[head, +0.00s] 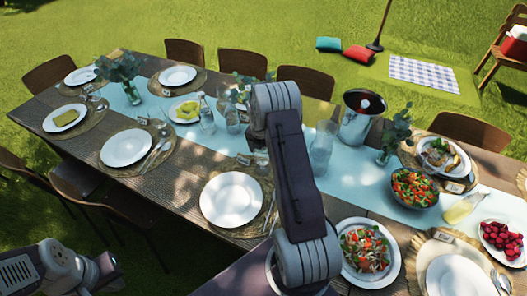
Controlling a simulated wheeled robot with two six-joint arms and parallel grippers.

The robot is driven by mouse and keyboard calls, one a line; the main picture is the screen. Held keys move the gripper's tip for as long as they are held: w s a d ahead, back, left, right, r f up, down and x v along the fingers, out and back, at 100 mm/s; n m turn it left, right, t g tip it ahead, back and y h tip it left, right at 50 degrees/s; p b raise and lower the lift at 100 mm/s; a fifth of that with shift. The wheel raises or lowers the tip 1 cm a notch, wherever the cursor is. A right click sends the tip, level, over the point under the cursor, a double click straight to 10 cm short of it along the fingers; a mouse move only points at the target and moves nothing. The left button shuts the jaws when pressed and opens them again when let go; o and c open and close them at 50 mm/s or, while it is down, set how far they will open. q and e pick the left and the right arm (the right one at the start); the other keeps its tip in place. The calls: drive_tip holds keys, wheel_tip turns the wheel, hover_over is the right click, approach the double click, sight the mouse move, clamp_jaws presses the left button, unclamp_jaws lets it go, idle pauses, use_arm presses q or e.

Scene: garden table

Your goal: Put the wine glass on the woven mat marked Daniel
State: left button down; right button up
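Clear stemmed glasses (232,118) stand near the table's middle, behind my raised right arm; I cannot tell which is the task's wine glass. Round woven mats lie under the plates, one at the near middle (262,226) and one at the left (112,166). Small name cards stand by them, such as one at the near middle mat (243,160) and one at the left mat (142,120); their writing is too small to read, so Daniel's mat cannot be told. My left gripper (108,268) is low at the lower left, off the table, its fingers unclear. My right gripper does not show.
A steel bucket (358,118), a carafe (321,150), a bottle (206,114) and greenery vases (122,76) stand along the blue runner (190,141). Salad bowls (415,188) and berries (503,240) crowd the right. Chairs (306,82) line the table (75,136).

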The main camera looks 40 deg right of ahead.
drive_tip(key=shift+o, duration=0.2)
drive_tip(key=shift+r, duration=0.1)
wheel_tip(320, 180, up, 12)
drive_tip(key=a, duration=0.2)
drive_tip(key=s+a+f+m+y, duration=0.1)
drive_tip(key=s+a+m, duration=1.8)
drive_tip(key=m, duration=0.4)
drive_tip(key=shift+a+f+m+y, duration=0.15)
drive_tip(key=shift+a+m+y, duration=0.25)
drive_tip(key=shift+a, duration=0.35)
